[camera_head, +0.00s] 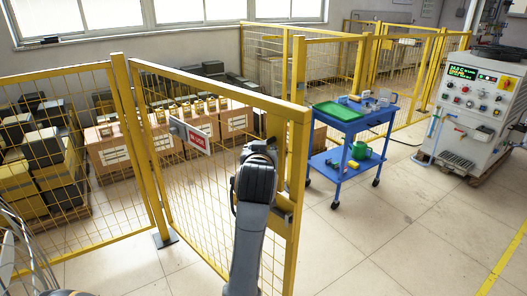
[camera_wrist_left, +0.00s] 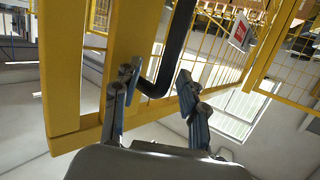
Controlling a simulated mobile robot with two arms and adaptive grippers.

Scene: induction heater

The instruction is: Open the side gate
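The side gate (camera_head: 215,84) is a yellow mesh panel with a red and white sign (camera_head: 199,139); the sign also shows in the left wrist view (camera_wrist_left: 240,32). I cannot tell whether the gate is fully shut. A black bar handle (camera_wrist_left: 176,48) is fixed to the yellow gate frame (camera_wrist_left: 133,50). My left gripper (camera_wrist_left: 160,92) has its fingers apart, with the lower bend of the handle between them; contact is unclear. In the head view my left gripper (camera_head: 262,150) is at the gate's right end, and my arm partly hides the handle. My right gripper is not in view.
A blue trolley (camera_head: 345,127) with a green tray stands right of the gate. A grey control cabinet (camera_head: 474,112) stands further right. Cardboard boxes (camera_head: 110,150) and dark crates lie behind the fence. The floor (camera_head: 390,235) at front right is clear.

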